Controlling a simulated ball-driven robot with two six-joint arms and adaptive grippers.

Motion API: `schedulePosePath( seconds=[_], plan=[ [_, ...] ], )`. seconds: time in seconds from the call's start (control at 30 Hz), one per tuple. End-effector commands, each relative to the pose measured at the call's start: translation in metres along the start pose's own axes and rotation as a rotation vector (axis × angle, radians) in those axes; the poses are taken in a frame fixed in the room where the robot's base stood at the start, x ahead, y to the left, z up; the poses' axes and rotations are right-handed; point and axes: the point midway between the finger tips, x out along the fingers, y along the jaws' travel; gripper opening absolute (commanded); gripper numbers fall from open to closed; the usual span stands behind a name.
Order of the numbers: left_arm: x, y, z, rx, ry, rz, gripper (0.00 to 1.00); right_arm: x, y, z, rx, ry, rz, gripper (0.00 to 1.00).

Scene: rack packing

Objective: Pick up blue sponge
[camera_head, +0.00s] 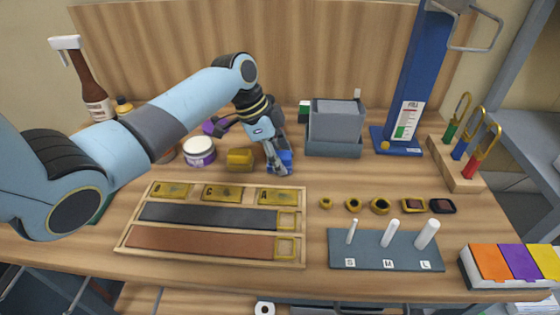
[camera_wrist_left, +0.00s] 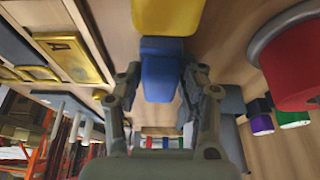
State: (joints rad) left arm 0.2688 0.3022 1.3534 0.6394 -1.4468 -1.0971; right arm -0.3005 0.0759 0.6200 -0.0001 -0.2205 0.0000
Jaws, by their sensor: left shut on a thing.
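The blue sponge (camera_head: 286,160) is on the table near the middle in the head view, partly hidden by my left gripper (camera_head: 277,168). In the left wrist view the blue sponge (camera_wrist_left: 161,72) sits between the two fingers of my left gripper (camera_wrist_left: 158,92), which is shut on it. A yellow block (camera_head: 240,157) stands just left of the sponge, and in the left wrist view the yellow block (camera_wrist_left: 167,16) is right beyond it. Whether the sponge touches the table is unclear. My right gripper is not in view.
A grey bin (camera_head: 334,148) stands right of the sponge. A white and purple jar (camera_head: 199,151) stands left. A wooden tray (camera_head: 210,258) with dark and brown strips lies in front. A peg board (camera_head: 385,262) and several small rings lie front right.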

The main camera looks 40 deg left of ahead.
Motion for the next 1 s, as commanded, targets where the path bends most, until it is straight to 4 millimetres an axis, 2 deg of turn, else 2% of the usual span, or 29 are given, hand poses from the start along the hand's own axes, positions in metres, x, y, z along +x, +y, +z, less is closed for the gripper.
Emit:
schedulePosePath(
  seconds=[0.03,0.1,0.43,0.57,0.7,1.0],
  plan=[
    [0.0,0.0,0.0,0.0,0.0,0.0,0.18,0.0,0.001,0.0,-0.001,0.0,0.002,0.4],
    [0.0,0.0,0.0,0.0,0.0,0.0,0.11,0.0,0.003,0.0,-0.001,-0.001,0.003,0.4],
    [-0.005,-0.001,-0.002,0.0,0.001,-0.002,0.11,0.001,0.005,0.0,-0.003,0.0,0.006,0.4],
    [-0.017,-0.001,-0.007,0.002,0.001,-0.004,0.11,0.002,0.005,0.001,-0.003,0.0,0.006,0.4],
    [-0.04,-0.001,-0.017,0.003,0.001,-0.005,0.11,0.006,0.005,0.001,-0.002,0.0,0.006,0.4],
    [-0.06,0.058,-0.072,0.003,0.006,-0.001,0.11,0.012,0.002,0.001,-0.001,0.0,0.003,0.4]
  ],
)
